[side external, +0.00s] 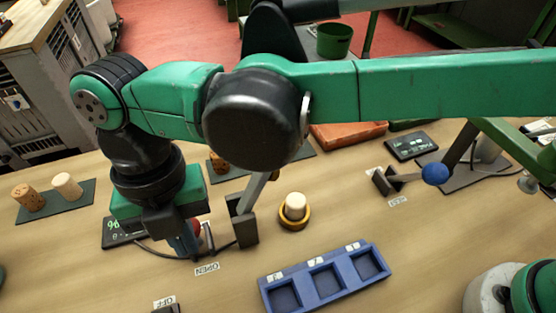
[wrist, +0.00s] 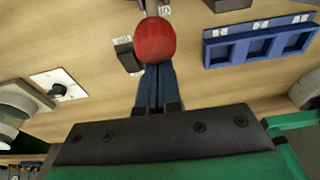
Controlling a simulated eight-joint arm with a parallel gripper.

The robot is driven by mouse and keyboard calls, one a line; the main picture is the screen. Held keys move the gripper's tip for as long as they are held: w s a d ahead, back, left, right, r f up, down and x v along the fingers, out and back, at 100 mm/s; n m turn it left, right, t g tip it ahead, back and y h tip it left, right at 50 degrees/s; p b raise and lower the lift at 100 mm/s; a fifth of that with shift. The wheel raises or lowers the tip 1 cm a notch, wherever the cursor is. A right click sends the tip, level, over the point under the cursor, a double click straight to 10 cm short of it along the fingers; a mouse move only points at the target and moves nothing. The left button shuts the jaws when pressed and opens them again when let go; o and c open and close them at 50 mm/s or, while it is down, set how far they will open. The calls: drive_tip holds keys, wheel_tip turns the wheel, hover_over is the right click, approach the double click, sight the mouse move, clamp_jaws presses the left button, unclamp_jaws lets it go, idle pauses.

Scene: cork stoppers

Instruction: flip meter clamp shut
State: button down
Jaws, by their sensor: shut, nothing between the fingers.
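The red ball knob (side external: 197,228) shows partly behind my gripper in the side view, and large in the wrist view (wrist: 155,40). A dark upright bracket (side external: 244,226) with a grey bar stands to its right; whether the knob joins it is hidden. A label reading OPEN (side external: 207,269) lies on the table in front. The meter (side external: 116,233) has a dark display with a % sign and a cable, partly hidden by my arm. My gripper (side external: 186,243) is shut and empty; in the wrist view its blue fingers (wrist: 157,88) point at the knob, contact unclear.
A pale cork stands in a round ring holder (side external: 294,215). A blue three-bay tray (side external: 302,293) lies front right. A blue-ball lever (side external: 435,173) stands right. Corks stand on a dark mat (side external: 82,206) at left. A dial plate (wrist: 58,86) shows in the wrist view.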

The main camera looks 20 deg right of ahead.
drive_tip(key=w, duration=0.3)
drive_tip(key=shift+w+r, duration=0.4)
drive_tip(key=shift+w+f, duration=0.2)
drive_tip(key=shift+w, duration=1.85)
